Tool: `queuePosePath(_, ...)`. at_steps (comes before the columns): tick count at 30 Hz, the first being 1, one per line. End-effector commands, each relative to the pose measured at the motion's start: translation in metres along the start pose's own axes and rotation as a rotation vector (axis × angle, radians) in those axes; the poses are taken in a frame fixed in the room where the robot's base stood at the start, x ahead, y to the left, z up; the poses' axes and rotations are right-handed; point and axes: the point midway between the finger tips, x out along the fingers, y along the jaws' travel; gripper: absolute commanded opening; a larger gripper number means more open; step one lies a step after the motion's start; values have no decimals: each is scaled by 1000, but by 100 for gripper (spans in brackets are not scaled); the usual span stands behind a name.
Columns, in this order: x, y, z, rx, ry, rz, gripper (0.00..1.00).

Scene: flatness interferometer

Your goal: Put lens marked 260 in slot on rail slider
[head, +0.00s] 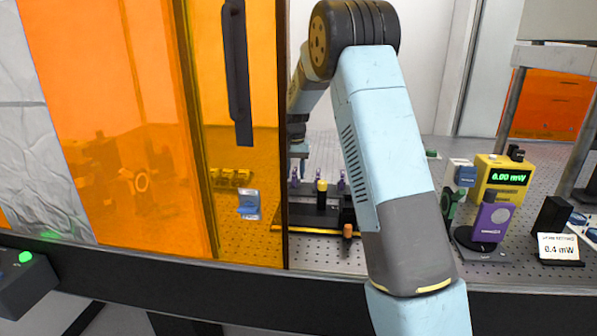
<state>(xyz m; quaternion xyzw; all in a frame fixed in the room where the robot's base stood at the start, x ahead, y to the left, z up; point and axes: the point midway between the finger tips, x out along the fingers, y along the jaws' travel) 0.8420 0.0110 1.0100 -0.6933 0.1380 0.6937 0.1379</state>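My arm bends over at the top and comes down just right of the orange door's edge. My gripper (299,163) is small and partly hidden by that edge, above the dark rail assembly (305,222). I cannot tell whether its fingers are open or shut or hold anything. Small purple pieces, possibly mounted lenses, stand behind the rail, one at the left (294,181) and one at the right (342,181). A yellow-topped black post (321,196) stands between them. No 260 marking is readable, and I cannot make out the slider's slot.
The orange translucent door (110,120) with a dark handle (237,75) covers the left. A yellow meter (502,181) reads 0.00 mW. A purple device (492,220) on a round base and a 0.4 mW card (558,247) stand at the right.

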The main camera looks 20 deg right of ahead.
Motion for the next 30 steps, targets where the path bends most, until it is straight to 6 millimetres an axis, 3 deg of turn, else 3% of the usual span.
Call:
queuePosePath(2,0,0,0,0,0,0,32)
queuePosePath(12,0,0,0,0,0,0,0)
queuePosePath(30,-15,-1,0,-1,0,0,0)
